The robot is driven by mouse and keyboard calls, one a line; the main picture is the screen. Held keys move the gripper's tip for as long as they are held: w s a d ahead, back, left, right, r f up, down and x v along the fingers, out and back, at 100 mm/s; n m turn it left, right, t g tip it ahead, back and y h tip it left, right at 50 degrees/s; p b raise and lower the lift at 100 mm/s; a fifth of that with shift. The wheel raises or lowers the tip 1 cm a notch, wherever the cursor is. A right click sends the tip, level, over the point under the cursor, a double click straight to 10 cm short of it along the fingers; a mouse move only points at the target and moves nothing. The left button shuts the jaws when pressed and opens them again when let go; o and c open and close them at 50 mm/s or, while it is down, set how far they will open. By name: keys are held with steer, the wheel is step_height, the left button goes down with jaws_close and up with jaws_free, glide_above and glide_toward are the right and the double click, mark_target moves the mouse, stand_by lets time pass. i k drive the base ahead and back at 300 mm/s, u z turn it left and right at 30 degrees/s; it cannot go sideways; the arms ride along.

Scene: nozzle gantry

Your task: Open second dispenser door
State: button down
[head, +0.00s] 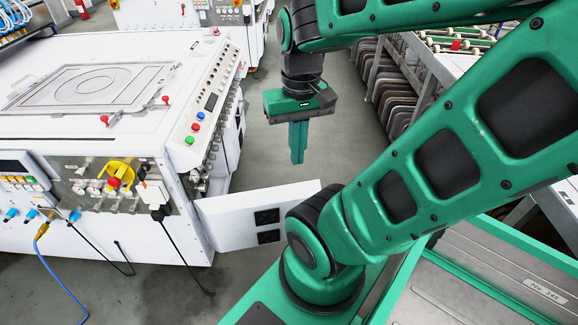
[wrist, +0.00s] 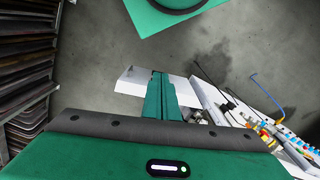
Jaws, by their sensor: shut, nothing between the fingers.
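My gripper (head: 297,158) points down with its green fingers together and nothing between them. It hangs over the aisle, right of the white machine (head: 95,135). A white door panel (head: 240,213) with two black vents stands swung out from the machine's near corner, below and nearer than my gripper in the head view. Another panel with dark squares (head: 240,125) lies along the machine's right side. In the wrist view the fingers (wrist: 160,78) cross in front of a white panel (wrist: 132,80). I cannot tell which door is the second dispenser's.
Red, blue and green buttons (head: 193,128) line the machine's edge. A black cable (head: 182,250) and a blue hose (head: 62,270) hang at its front. A rack of dark boards (head: 395,95) stands across the aisle. Grey floor (head: 262,165) between them is clear.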

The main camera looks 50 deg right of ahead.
mark_target(240, 222)
steer(key=z, duration=2.4)
steer(key=k, duration=0.8)
steer(key=u, duration=1.25)
steer(key=i, duration=1)
steer(key=z, duration=0.05)
